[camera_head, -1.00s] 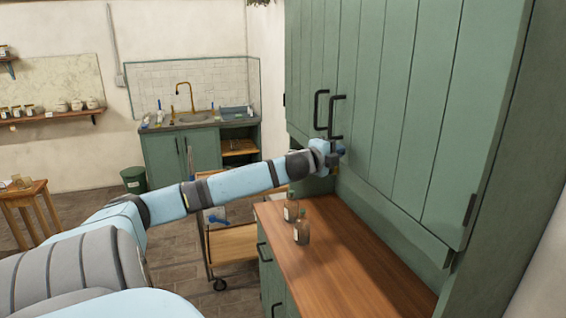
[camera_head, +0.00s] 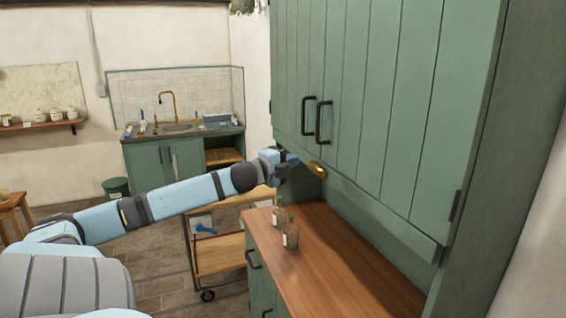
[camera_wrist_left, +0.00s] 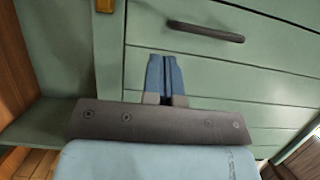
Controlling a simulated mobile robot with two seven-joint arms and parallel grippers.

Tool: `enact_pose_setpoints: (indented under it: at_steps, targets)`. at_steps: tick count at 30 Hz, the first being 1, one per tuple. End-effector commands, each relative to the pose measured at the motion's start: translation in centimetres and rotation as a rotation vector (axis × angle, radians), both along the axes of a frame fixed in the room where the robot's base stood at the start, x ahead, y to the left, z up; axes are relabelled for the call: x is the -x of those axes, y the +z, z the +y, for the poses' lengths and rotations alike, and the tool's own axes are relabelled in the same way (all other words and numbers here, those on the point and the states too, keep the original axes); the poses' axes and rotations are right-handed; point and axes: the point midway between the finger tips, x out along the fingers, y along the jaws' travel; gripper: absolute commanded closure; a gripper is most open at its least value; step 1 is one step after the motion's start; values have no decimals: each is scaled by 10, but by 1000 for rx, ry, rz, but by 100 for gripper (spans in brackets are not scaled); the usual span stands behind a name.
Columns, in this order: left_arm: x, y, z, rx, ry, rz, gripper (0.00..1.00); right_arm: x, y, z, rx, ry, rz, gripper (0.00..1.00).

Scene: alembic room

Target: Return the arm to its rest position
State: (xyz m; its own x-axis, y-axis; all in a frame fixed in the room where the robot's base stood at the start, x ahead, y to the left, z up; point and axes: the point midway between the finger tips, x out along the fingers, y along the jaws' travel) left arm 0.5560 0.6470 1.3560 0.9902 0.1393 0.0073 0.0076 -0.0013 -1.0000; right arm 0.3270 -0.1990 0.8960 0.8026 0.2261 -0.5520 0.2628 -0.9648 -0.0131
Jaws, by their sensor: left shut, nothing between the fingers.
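My left arm reaches in from the left in the head view. My left gripper (camera_head: 288,160) is in front of the lower part of the green wall cabinet (camera_head: 390,110), left of its two black handles (camera_head: 317,120). In the left wrist view the two blue fingers (camera_wrist_left: 165,80) are shut together with nothing between them. Green cabinet boards and a black handle (camera_wrist_left: 205,31) show behind them. I cannot tell in the pictures whether the fingers touch the cabinet. My right gripper is not in view.
Two small bottles (camera_head: 290,234) stand on the wooden counter (camera_head: 340,270) below the gripper. A wooden trolley (camera_head: 220,255) stands left of the counter. A brass fitting (camera_head: 317,169) is under the cabinet. The sink unit (camera_head: 175,155) is farther back.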

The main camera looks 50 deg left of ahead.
Motion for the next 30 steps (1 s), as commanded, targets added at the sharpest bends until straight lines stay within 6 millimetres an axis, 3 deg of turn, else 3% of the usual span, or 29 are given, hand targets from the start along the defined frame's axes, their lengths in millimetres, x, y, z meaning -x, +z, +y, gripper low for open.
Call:
enact_pose_setpoints:
  at_steps: [7,17,20,23,26,30]
  targets:
    - [17,-1,4,1,0,1,100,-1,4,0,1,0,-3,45]
    - [20,0,5,1,0,0,100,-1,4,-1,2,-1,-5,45]
    - [23,-11,6,19,5,11,100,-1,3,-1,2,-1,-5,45]
    - [32,-47,6,81,18,44,100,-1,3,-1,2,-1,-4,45]
    - [48,-108,0,194,41,103,100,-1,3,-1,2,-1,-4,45]
    - [81,-207,-29,394,77,196,100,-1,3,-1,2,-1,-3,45]
